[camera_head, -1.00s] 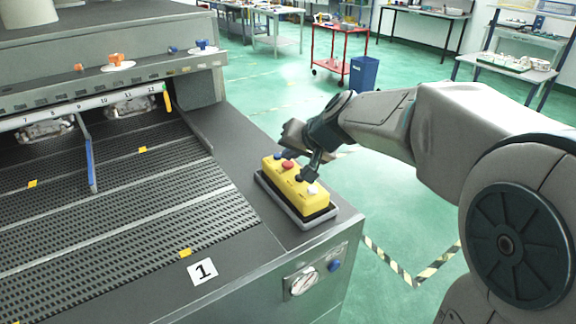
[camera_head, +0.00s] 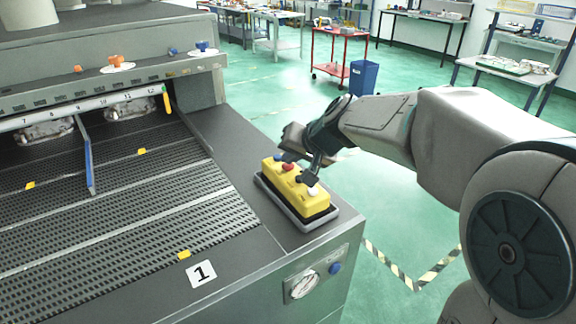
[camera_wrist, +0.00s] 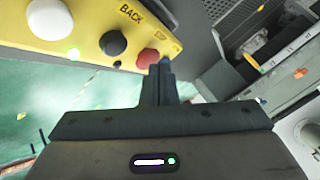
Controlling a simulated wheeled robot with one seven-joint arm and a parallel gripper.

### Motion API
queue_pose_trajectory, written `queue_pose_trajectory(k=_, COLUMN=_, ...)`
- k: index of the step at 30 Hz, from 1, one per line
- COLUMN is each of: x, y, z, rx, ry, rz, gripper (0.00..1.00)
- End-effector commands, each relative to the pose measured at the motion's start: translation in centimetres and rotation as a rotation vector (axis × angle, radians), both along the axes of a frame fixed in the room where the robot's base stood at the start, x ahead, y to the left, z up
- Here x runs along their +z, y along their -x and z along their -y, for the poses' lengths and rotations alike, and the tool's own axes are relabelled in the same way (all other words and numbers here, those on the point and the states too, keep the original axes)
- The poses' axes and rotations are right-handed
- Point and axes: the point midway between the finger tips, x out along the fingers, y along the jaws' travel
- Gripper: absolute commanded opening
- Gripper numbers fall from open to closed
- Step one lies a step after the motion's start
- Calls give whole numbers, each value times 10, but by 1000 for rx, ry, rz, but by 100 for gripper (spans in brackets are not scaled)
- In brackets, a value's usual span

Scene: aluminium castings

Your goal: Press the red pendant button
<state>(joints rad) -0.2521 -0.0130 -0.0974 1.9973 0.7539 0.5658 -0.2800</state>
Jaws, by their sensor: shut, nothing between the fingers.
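The yellow pendant (camera_head: 312,205) lies in a dark grey tray (camera_head: 291,213) on the machine's corner ledge. Its red button (camera_head: 288,167) is near the far end, with a blue button (camera_head: 278,158) beyond it and a white one (camera_head: 312,190) at the near end. In the wrist view, the red button (camera_wrist: 147,58) is beside my gripper's fingertips (camera_wrist: 164,68), just left of them. The black button (camera_wrist: 112,43) is further left, by the word BACK. My gripper is shut and empty, low over the pendant. I cannot tell whether it touches the red button.
A perforated conveyor bed (camera_head: 110,215) with a blue divider (camera_head: 88,160) is left of the pendant. Open green floor lies to the right.

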Motion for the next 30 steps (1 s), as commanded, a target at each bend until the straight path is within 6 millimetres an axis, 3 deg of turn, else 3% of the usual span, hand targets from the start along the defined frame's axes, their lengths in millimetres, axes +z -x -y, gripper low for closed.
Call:
queue_pose_trajectory(k=22, x=-5, y=0, z=0, rx=1, ry=0, rz=-1, gripper=0)
queue_pose_trajectory(k=30, x=7, y=0, z=0, rx=1, ry=1, rz=0, gripper=0)
